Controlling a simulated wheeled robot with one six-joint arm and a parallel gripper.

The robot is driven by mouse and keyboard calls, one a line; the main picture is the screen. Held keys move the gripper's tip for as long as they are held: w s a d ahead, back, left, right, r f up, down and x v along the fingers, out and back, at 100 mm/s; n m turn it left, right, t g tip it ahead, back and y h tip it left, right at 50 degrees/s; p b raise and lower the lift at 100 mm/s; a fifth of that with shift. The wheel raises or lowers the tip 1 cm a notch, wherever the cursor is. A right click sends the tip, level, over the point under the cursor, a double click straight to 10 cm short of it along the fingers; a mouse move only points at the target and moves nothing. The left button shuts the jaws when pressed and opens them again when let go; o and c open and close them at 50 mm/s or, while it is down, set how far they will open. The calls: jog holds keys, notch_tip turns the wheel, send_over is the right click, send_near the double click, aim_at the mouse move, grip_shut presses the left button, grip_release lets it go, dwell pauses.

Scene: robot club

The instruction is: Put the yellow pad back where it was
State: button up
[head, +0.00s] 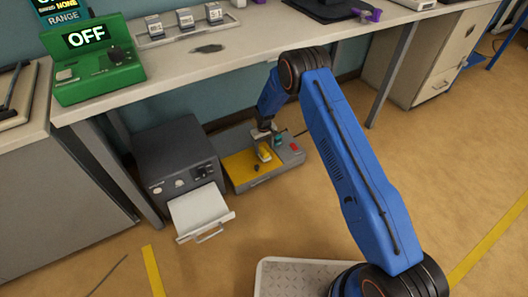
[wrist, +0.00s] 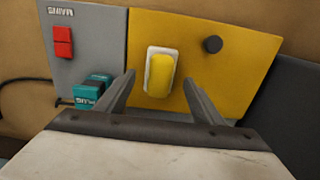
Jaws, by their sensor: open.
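The yellow pad (wrist: 160,75) shows in the wrist view with a pale white border around it, on the yellow panel (wrist: 185,28) of a grey unit. In the head view the pad (head: 264,154) is small, just below my gripper. My gripper (wrist: 159,80) is open, with one fingertip on each side of the pad in the picture. I cannot tell whether the fingers touch it. In the head view my gripper (head: 264,137) hangs low over the grey unit (head: 245,185), which stands on the floor under the bench.
A black knob (wrist: 212,44) is right of the pad. A red MAINS switch (wrist: 62,41) and a teal plug (wrist: 92,92) are to its left. A dark printer-like machine (head: 177,155) stands close left of the unit. The bench (head: 240,55) overhangs behind. Floor to the right is clear.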

aim_at(264, 150)
jog(key=shift+r, duration=2.1)
